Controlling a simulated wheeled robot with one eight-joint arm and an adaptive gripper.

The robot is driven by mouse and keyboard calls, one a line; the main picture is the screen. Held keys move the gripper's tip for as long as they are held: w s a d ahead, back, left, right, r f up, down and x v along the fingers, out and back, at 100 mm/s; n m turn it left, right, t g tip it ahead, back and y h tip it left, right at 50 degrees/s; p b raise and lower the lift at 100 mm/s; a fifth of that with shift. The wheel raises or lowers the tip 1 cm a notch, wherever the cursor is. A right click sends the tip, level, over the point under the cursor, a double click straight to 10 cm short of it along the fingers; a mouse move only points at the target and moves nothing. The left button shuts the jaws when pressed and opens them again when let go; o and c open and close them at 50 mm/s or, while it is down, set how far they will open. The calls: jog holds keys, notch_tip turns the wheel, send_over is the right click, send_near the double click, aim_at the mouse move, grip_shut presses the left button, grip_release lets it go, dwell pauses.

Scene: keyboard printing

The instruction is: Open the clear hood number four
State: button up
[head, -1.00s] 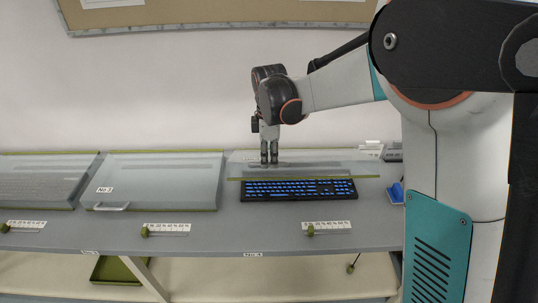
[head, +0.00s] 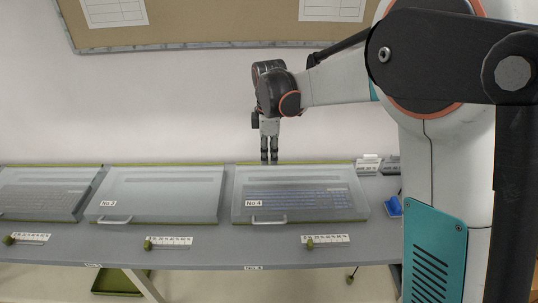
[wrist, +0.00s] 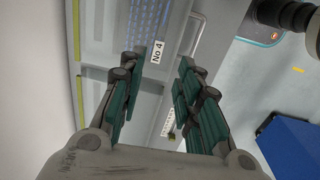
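The clear hood number four (head: 335,209) is down over the keyboard (head: 290,195), whose blue-lit keys show through it. Its "No.4" label (head: 254,203) and front handle (head: 270,220) face me. My gripper (head: 269,160) points down at the back edge of this hood, on the far side from the handle. In the wrist view, my gripper (wrist: 155,68) has its fingers apart with nothing between them. The "No 4" label (wrist: 158,52) shows beyond the fingers. Whether the fingertips touch the hood cannot be told.
Hood number three (head: 160,194) is shut to the left, with another shut hood (head: 42,192) beyond it. Number strips with green knobs (head: 325,240) lie along the front of the bench. A blue object (head: 393,206) sits right of hood four. The wall is close behind.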

jog(key=w+r+p, duration=0.3)
jog(key=r+p, duration=0.2)
jog(key=r, duration=0.4)
jog(key=shift+w, duration=0.2)
dwell(0.6)
jog(key=shift+d, duration=0.1)
